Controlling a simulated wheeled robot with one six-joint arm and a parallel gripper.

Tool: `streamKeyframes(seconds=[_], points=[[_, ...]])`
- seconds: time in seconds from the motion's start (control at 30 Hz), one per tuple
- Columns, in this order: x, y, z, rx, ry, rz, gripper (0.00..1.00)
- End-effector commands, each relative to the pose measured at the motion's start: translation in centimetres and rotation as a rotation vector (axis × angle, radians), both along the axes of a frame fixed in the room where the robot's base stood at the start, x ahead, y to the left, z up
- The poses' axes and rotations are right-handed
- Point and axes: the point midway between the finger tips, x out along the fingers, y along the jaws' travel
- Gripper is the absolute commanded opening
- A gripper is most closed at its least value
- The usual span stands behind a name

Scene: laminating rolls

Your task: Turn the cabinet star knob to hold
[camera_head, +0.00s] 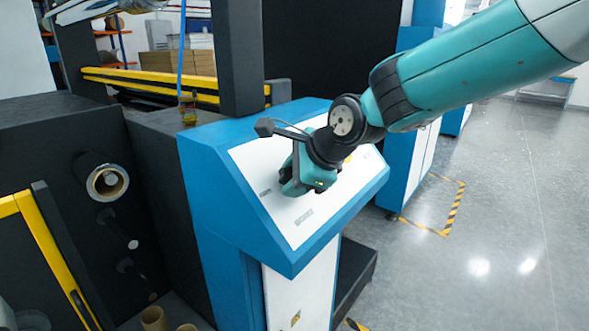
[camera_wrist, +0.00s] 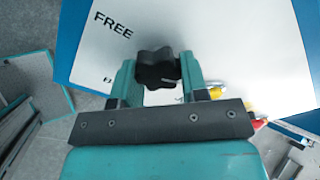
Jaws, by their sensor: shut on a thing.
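The black star knob (camera_wrist: 157,68) sits on the white sloping panel (camera_wrist: 215,45) of the blue cabinet (camera_head: 215,195). My gripper (camera_wrist: 158,75) has one finger on each side of the knob and is shut on it. The word FREE (camera_wrist: 113,24) is printed on the panel, up and left of the knob in the wrist view. No hold label can be read, and the gripper covers part of the panel. In the head view my gripper (camera_head: 296,182) is down at the panel face and hides the knob.
A machine with a yellow rail (camera_head: 150,85) and a roll core (camera_head: 107,182) stands left. Open grey floor (camera_head: 500,220) lies right.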

Motion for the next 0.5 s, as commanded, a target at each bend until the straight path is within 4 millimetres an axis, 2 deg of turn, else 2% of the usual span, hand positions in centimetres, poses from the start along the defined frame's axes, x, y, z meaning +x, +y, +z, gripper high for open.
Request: streamKeyframes(seconds=[0.5], points=[[-0.23,0.0,-0.08,0.129,0.171,-0.213,0.17]])
